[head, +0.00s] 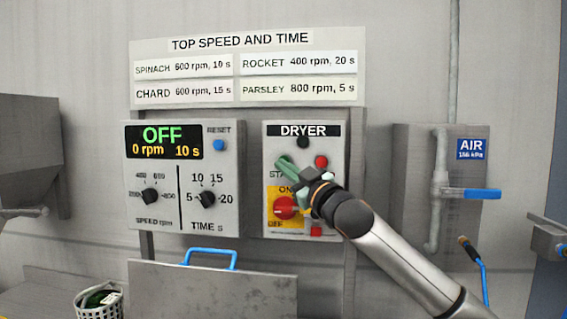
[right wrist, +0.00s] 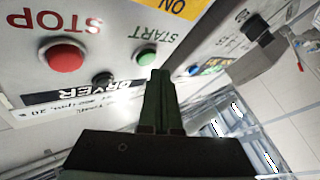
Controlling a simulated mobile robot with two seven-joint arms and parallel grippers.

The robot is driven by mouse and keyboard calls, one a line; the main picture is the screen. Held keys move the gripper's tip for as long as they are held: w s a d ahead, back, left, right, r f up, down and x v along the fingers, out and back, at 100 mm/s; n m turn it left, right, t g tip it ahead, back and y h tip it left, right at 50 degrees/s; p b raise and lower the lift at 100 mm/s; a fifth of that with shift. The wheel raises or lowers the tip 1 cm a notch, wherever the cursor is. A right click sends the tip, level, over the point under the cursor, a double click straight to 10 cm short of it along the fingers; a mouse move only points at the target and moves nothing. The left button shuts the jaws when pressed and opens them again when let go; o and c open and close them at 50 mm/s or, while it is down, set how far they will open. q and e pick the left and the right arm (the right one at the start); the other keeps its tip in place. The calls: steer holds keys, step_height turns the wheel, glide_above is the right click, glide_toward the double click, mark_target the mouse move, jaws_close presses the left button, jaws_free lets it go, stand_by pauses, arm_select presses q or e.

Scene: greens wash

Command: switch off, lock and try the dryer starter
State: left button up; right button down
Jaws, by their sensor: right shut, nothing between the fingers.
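The dryer starter (head: 301,130) is a grey wall box headed DRYER in the head view. It has a dark round lamp (head: 303,142), a red STOP button (head: 321,161) and a red rotary switch (head: 285,208) on a yellow ON/OFF plate; my gripper partly covers the plate, and I cannot tell the switch position. My right gripper (head: 283,163) is shut and empty, its tips at the START area. In the right wrist view its fingertips (right wrist: 160,74) are at the green START button (right wrist: 147,57); contact is unclear. A small red item (head: 316,231) shows low on the box. My left gripper is not in view.
The speed panel (head: 182,178) at left reads OFF, 0 rpm, 10 s. A blue-handled lid (head: 212,285) stands below. An AIR pipe with a blue valve handle (head: 469,193) is at right. A white basket (head: 98,303) stands low left.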

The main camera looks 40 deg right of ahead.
steer(key=shift+w+d, duration=0.1)
stand_by(0.6)
steer(key=shift+w+d+p, duration=0.2)
steer(key=shift+d+p, duration=0.05)
steer(key=shift+p, duration=0.1)
steer(key=shift+w+d+p, duration=0.25)
steer(key=shift+d+p, duration=0.15)
stand_by(0.6)
steer(key=shift+a, duration=0.1)
steer(key=shift+s+a+b, duration=0.5)
steer(key=shift+a+b, duration=0.1)
stand_by(0.3)
